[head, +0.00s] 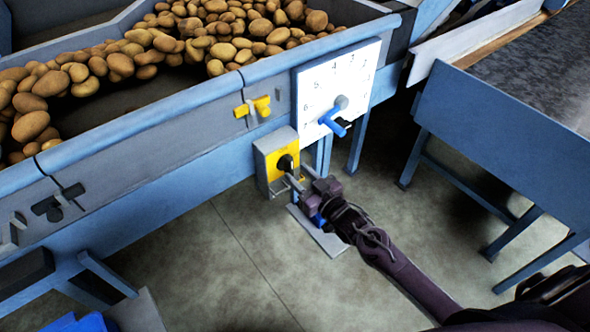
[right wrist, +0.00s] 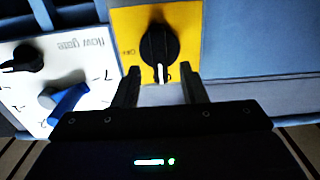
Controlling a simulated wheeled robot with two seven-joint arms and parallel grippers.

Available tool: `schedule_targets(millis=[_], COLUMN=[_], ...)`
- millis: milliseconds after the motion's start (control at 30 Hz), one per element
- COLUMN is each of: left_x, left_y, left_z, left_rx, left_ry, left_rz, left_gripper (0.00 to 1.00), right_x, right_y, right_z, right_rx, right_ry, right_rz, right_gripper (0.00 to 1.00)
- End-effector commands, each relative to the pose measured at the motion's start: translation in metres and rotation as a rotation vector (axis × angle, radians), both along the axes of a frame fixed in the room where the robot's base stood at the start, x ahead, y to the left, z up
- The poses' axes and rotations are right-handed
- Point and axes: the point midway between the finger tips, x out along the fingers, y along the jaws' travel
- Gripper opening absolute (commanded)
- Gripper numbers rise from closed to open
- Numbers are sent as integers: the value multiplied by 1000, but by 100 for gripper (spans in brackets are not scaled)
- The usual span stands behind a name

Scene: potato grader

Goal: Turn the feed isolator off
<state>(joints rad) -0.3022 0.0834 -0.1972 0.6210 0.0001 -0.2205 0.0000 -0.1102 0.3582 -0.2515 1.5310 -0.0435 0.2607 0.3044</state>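The feed isolator is a grey box (head: 262,170) with a yellow face plate (right wrist: 190,25) and a black rotary knob (head: 285,163) on the machine's side. In the right wrist view the knob (right wrist: 158,48) has a white pointer mark facing down towards my gripper; small dark lettering sits left of it. My right gripper (head: 296,183) is at the front of the box. In the right wrist view its two fingers (right wrist: 162,82) are apart, one each side below the knob, with nothing clearly held between them. Whether they touch the knob cannot be told. My left gripper is not in view.
A white flow gate dial (head: 340,85) with a blue handle (head: 338,125) is right beside the isolator. A yellow latch (head: 253,108) sits above it. The trough (head: 150,110) holds many potatoes. A blue-framed table (head: 490,140) stands right; floor between is open.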

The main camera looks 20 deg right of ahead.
Motion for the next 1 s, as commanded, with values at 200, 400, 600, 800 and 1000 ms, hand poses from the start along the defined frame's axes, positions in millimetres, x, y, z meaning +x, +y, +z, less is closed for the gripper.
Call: schedule_targets(millis=[200, 400, 600, 800, 1000], left_x=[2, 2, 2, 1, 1], left_y=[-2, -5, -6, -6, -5], left_z=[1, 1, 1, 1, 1], left_rx=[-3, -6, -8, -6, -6], left_ry=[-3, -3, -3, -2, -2], left_rz=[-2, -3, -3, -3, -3], left_gripper=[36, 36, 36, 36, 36], right_x=[21, 24, 24, 23, 23], right_y=[8, 9, 8, 8, 8], right_z=[0, -1, -1, -1, -1], right_rx=[1, -1, -1, -1, 4], right_ry=[1, 3, 3, 3, 5], right_rz=[0, -1, -1, -1, -1], right_gripper=[38, 38, 26, 0, 0])
